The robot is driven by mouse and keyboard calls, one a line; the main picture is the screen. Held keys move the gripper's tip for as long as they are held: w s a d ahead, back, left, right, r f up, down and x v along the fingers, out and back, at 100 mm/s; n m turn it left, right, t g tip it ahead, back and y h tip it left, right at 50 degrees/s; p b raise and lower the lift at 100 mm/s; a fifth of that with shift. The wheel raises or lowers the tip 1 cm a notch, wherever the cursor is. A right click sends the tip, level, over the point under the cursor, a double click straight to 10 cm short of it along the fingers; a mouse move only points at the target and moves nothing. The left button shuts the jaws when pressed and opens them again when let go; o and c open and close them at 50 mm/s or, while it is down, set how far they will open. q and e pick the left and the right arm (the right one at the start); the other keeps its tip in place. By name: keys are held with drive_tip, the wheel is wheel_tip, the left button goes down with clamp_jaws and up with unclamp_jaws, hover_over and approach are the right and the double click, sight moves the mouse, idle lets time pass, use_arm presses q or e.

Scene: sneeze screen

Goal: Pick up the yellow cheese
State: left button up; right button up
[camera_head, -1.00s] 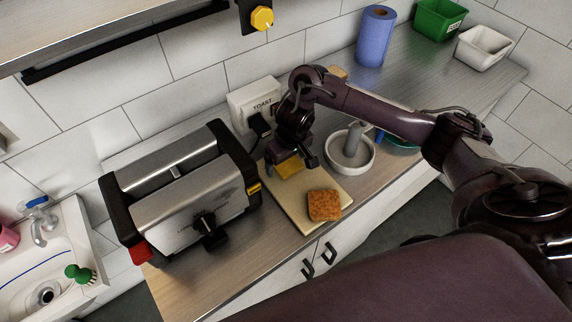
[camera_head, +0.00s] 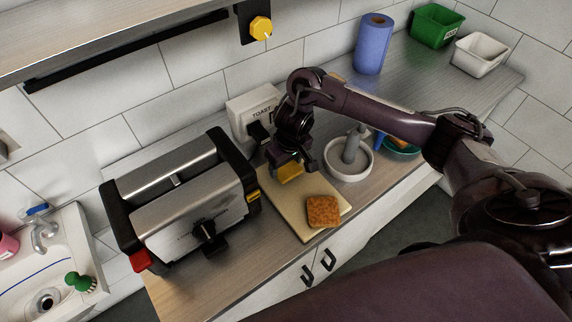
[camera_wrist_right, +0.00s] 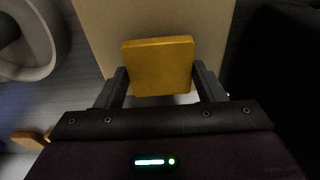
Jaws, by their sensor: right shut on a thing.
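The yellow cheese (camera_head: 290,173) is a flat square slice over the far part of the pale cutting board (camera_head: 289,213). My right gripper (camera_head: 294,165) is shut on it. In the right wrist view, the cheese (camera_wrist_right: 158,66) sits between the two dark fingers (camera_wrist_right: 162,84), with the board (camera_wrist_right: 215,28) behind it. I cannot tell whether the cheese touches the board. A browned slice of toast (camera_head: 323,211) lies on the near part of the board. My left gripper is not in view.
A toaster (camera_head: 185,200) stands left of the board. A white bowl with a grey upright piece (camera_head: 350,164) stands to the right. A blue paper roll (camera_head: 373,44), green bin (camera_head: 435,26) and white bin (camera_head: 479,54) are at the far right. A sink (camera_head: 45,262) is at the left.

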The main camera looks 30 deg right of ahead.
wheel_tip(320, 180, up, 10)
drive_tip(key=r+p, duration=0.1)
drive_tip(key=p, duration=0.4)
wheel_tip(320, 180, up, 8)
hover_over(286, 167)
drive_tip(key=shift+s+f+b, duration=0.1)
drive_tip(key=shift+f+b, duration=0.1)
drive_tip(key=shift+b, duration=0.15)
